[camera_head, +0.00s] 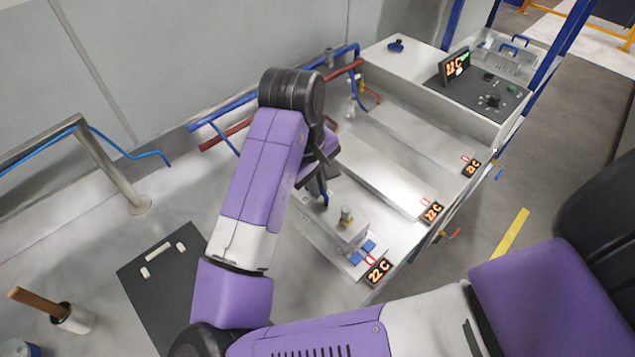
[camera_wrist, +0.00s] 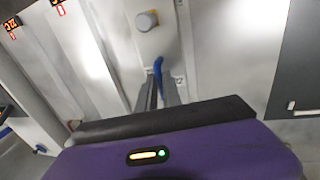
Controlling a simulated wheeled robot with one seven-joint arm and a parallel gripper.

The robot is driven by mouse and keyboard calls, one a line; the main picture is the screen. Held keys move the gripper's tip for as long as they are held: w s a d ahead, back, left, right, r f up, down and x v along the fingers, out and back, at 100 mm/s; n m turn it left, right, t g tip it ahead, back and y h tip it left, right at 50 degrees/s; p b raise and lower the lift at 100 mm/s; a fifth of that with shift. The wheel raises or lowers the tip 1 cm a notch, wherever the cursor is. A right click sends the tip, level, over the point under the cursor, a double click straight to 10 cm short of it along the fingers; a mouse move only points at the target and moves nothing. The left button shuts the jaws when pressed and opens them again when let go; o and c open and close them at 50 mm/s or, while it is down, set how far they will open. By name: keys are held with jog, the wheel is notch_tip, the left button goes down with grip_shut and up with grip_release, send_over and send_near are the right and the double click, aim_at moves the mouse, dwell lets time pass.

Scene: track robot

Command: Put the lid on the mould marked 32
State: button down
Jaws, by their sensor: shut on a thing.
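My gripper (camera_wrist: 158,92) is shut on a blue handle (camera_wrist: 160,68), seen in the wrist view; the handle also shows in the head view (camera_head: 324,197). The handle belongs to a grey lid (camera_wrist: 172,45), at the nearest bay of the bench. Whether the lid rests on the mould or hangs just above it, I cannot tell. The metal mould (camera_head: 342,238) has a round knob (camera_head: 346,214) and blue pieces (camera_head: 368,246) at its front end. In the wrist view, a partly hidden number ending in 2 shows beside my fingers; the full marking cannot be read.
Two more bays with pale plates (camera_head: 390,170) lie further along, with lit displays (camera_head: 433,212). A control panel (camera_head: 484,97) stands at the far end, with a box of blue-handled pieces (camera_head: 508,55) behind.

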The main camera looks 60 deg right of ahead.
jog(key=shift+f, duration=0.2)
dwell(0.5)
jog(key=c, duration=1.4)
grip_release()
jog(key=shift+c, duration=0.2)
notch_tip(320, 180, up, 8)
jog(key=a, duration=0.1)
jog(key=shift+w+a+f, duration=0.2)
